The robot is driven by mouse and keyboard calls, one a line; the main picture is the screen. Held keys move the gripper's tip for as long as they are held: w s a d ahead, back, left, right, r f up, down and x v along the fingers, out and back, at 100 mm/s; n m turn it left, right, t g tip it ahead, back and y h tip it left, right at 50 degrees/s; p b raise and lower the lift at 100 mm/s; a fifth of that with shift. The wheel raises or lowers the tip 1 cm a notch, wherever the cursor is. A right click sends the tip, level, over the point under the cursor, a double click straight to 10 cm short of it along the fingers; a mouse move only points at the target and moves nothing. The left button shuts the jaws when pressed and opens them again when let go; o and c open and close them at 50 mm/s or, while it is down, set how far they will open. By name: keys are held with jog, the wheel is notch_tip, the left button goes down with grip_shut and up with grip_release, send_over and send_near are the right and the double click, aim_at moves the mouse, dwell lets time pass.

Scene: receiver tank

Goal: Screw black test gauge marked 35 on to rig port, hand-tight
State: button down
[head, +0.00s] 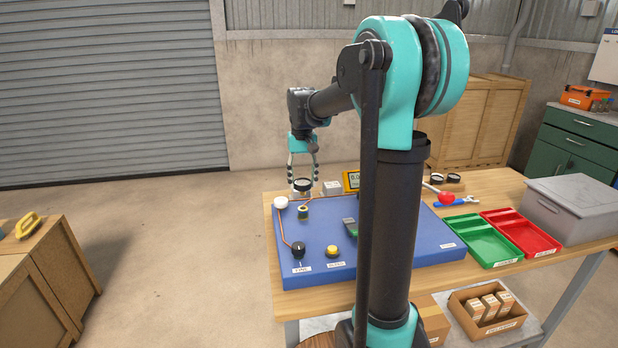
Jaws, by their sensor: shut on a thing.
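A small gauge (302,184) with a black rim and a pale dial hangs between the fingers of my gripper (303,178). My gripper points down and is shut on it; the marking is too small to read. Below the gauge, a dark and brass fitting (303,212), which looks like the rig port, stands on the blue rig board (395,252). The gauge is above this fitting; I cannot tell whether they touch. Two more round gauges (437,178) (454,178) sit at the back of the table, their markings unreadable.
The rig has a white round part (281,202), copper pipe, a black knob (298,248) and a yellow knob (332,251). A yellow display (352,180) stands behind. My arm hides the middle.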

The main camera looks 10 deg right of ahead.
jog(key=shift+f, duration=2.2)
